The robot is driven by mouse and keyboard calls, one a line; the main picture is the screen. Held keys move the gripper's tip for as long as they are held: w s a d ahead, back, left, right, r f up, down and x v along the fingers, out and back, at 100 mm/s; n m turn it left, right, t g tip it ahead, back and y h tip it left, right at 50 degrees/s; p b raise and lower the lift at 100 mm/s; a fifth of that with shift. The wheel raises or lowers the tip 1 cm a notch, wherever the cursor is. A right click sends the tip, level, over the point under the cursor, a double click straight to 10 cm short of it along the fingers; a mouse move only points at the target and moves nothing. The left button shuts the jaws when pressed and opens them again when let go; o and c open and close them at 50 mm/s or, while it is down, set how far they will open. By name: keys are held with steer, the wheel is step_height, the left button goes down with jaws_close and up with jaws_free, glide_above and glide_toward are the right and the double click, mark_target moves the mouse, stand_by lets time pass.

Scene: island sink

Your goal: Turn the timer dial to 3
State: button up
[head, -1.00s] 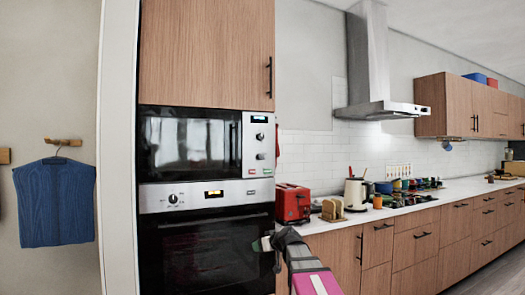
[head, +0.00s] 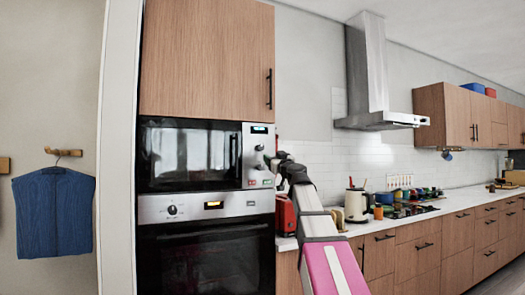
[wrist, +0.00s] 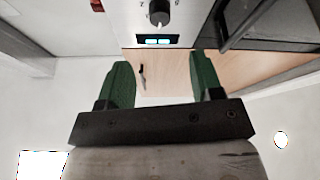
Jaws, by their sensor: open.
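The microwave's control panel (head: 257,178) has a dark dial (head: 259,147) below its green-lit display (head: 259,130). In the wrist view a black round dial (wrist: 159,13) with a light pointer mark shows at the top edge, beside a small lit display (wrist: 158,41). The marks around it are too small to read, and I cannot tell which dial is the timer. My gripper (wrist: 161,68) is open and empty, its green fingers apart from the dial. In the head view my gripper (head: 268,160) is at the panel's right edge and hides part of it.
The oven (head: 205,255) below has its own dial (head: 172,210) and display (head: 214,205). A red toaster (head: 285,216) stands partly behind my arm, with a kettle (head: 357,204) farther right. A wooden cabinet (head: 207,60) is above the microwave.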

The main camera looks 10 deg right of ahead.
mark_target(261, 148)
steer(key=x, duration=1)
steer(key=shift+w+a+r, duration=0.1)
steer(key=shift+w+a, duration=0.05)
steer(key=shift+w, duration=0.2)
steer(key=c, duration=0.9)
